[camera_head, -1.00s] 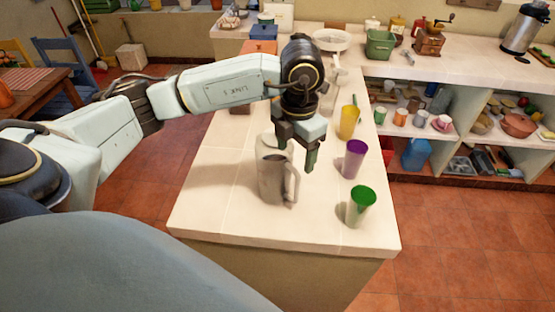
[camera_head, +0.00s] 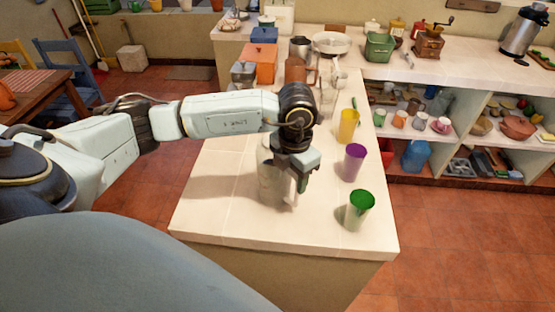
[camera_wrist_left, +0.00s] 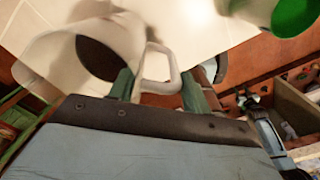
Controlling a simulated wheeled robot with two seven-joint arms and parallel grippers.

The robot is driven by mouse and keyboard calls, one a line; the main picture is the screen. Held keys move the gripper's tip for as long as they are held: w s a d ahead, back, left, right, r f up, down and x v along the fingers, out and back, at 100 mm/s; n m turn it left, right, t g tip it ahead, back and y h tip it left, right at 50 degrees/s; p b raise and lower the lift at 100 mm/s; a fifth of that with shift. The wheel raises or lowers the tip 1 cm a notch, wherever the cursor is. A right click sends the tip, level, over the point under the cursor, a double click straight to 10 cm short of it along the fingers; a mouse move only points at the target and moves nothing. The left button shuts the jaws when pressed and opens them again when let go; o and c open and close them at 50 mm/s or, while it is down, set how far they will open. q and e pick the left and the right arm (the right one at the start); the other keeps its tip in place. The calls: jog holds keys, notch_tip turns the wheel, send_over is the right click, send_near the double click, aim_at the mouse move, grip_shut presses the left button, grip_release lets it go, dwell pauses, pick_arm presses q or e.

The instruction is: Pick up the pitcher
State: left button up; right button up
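The pitcher (camera_head: 267,184) is a pale grey-white jug standing upright on the counter near its front end. Its handle is on the right side. My left gripper (camera_head: 299,183) is lowered at the handle and partly hides it and the pitcher's upper part. In the left wrist view, the fingers (camera_wrist_left: 158,88) are open and apart, with the pitcher's handle (camera_wrist_left: 160,70) showing between them. The pitcher's body and dark opening (camera_wrist_left: 100,57) lie to the left of the fingers. Contact cannot be told. My right gripper is not in view.
A green cup (camera_head: 359,211), a purple cup (camera_head: 354,162) and a yellow cup (camera_head: 348,126) stand to the right of the pitcher. Canisters and a brown jug (camera_head: 296,71) stand farther back. The counter's front left part is clear.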

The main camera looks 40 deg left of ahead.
pick_arm(q)
grip_shut()
jog(key=shift+r, duration=0.1)
jog(key=shift+w+r, duration=0.1)
jog(key=shift+r, duration=0.25)
jog(key=shift+r+b, duration=0.55)
jog(key=shift+r, duration=4.1)
jog(key=shift+o, duration=0.6)
grip_release()
grip_shut()
